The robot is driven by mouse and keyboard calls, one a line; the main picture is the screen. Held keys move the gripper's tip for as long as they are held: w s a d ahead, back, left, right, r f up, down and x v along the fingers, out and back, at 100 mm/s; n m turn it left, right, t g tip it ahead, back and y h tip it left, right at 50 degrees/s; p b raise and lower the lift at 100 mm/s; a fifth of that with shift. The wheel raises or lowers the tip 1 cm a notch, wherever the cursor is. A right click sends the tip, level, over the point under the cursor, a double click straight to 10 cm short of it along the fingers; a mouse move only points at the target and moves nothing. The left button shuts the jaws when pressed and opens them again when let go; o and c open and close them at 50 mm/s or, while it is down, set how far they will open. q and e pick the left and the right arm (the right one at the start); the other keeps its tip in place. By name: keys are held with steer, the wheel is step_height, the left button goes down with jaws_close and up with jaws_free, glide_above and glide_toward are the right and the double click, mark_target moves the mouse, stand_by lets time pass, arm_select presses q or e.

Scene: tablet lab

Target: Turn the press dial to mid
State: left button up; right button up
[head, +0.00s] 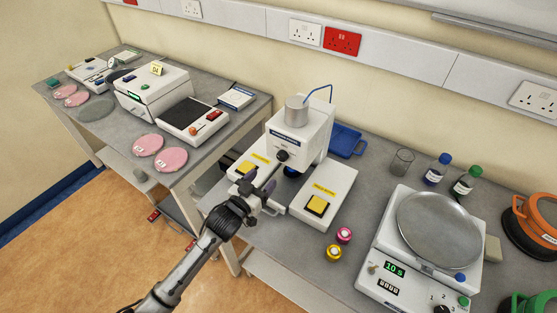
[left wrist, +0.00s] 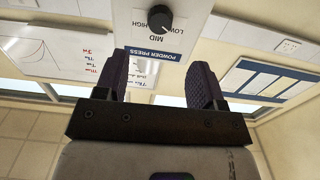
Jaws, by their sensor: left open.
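The powder press (head: 300,140) is a white machine with a grey cylinder on top, standing at the centre of the bench in the head view. Its black dial (head: 283,156) is on the front face. In the left wrist view the dial (left wrist: 160,18) is at the top edge, with LOW, MID and HIGH printed around it upside down; I cannot tell its setting surely. My left gripper (head: 268,188) is open and empty, just in front of and below the dial, apart from it. Its two dark fingers (left wrist: 160,80) are spread in the left wrist view. My right gripper is out of view.
Yellow buttons (head: 317,205) flank the press on white bases. Pink and yellow small pots (head: 344,235) sit in front, and a scale-like device with a round plate (head: 438,230) stands right. A blue tray (head: 346,140) is behind. A side bench (head: 100,140) is at left.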

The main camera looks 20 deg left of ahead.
mark_target(280, 159)
arm_select(q)
steer(key=x, duration=0.8)
steer(key=shift+w, duration=0.15)
steer(key=shift+w+d, duration=0.15)
steer(key=shift+w, duration=0.55)
steer(key=c, duration=0.9)
